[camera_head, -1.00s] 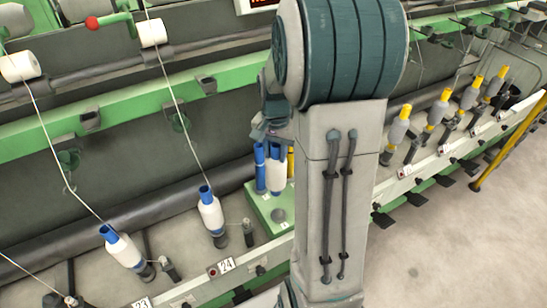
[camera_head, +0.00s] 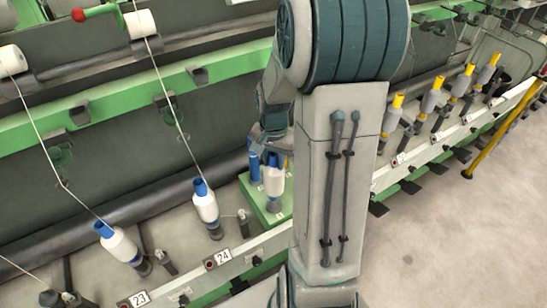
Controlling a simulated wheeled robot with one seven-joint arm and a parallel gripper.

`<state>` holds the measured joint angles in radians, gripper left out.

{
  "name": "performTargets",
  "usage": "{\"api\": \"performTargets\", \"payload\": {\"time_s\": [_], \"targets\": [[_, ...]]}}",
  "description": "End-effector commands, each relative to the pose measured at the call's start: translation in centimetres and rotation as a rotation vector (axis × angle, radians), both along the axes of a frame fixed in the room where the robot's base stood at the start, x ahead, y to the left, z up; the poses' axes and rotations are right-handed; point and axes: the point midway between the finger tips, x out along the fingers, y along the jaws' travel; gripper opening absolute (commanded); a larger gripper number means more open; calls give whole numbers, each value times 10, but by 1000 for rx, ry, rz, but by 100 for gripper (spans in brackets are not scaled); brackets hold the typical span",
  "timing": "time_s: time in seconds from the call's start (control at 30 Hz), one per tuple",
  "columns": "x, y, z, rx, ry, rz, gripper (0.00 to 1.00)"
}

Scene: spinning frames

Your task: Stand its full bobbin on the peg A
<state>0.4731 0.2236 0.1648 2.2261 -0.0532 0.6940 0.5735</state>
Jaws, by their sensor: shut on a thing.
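A full white bobbin (camera_head: 273,182) with a blue tube top is held upright under my gripper (camera_head: 272,154). My gripper is shut around the bobbin's top, partly hidden by my own arm link. A dark peg (camera_head: 273,206) on the green block (camera_head: 253,196) shows right below the bobbin's lower end. I cannot tell whether the bobbin touches the peg or hangs just above it. The letter on the block is too small to read.
A bare blue tube (camera_head: 254,166) stands on the block left of the bobbin. Full blue-topped bobbins stand at spindles 23 (camera_head: 119,246) and 24 (camera_head: 205,203), threads running up. Yellow-topped bobbins (camera_head: 431,97) line the right. My arm hides the block's right part.

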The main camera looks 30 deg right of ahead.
Motion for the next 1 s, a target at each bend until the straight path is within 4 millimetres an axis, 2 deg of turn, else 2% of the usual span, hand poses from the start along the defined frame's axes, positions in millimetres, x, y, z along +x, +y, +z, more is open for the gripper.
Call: {"api": "performTargets", "payload": {"time_s": [0.6,1.0], "targets": [[0,0,-38,0,0,1,0],[0,0,-40,0,0,0,0]]}}
